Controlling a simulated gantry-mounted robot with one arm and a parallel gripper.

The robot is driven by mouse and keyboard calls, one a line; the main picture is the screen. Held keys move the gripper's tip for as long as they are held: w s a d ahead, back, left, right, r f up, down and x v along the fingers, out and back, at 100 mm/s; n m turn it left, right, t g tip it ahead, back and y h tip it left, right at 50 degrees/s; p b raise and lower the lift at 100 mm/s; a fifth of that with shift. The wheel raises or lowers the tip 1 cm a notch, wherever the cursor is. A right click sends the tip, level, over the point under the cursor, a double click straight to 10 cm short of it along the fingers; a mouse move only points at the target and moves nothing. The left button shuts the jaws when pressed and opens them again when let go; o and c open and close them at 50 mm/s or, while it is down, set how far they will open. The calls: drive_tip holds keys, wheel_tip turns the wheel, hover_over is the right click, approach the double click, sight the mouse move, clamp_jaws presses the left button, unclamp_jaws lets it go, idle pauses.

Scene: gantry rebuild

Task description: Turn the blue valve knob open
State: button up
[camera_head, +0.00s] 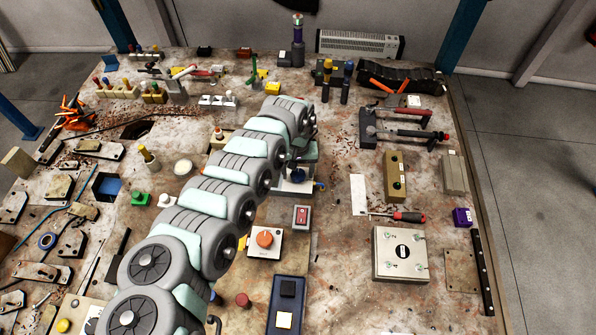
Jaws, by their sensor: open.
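A small blue part, seemingly the valve knob (320,186), shows at the right side of a pale fixture (296,190) near the middle of the table. The part is small, and its turn position cannot be made out. My grey and mint arm reaches up from the lower left and bends down at its far end. My gripper (299,158) is open, at the arm's far end, just above and behind the pale fixture. Its fingers are mostly hidden by my arm, and I cannot tell whether they touch the knob.
A red switch box (302,217) and a white box with an orange dial (265,239) stand just in front of the fixture. A screwdriver (398,216) and an olive block (395,176) lie to the right. Dark clamps (404,130) stand behind. The left side is crowded.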

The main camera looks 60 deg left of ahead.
drive_tip(key=shift+c, duration=0.3)
drive_tip(key=c, duration=1.3)
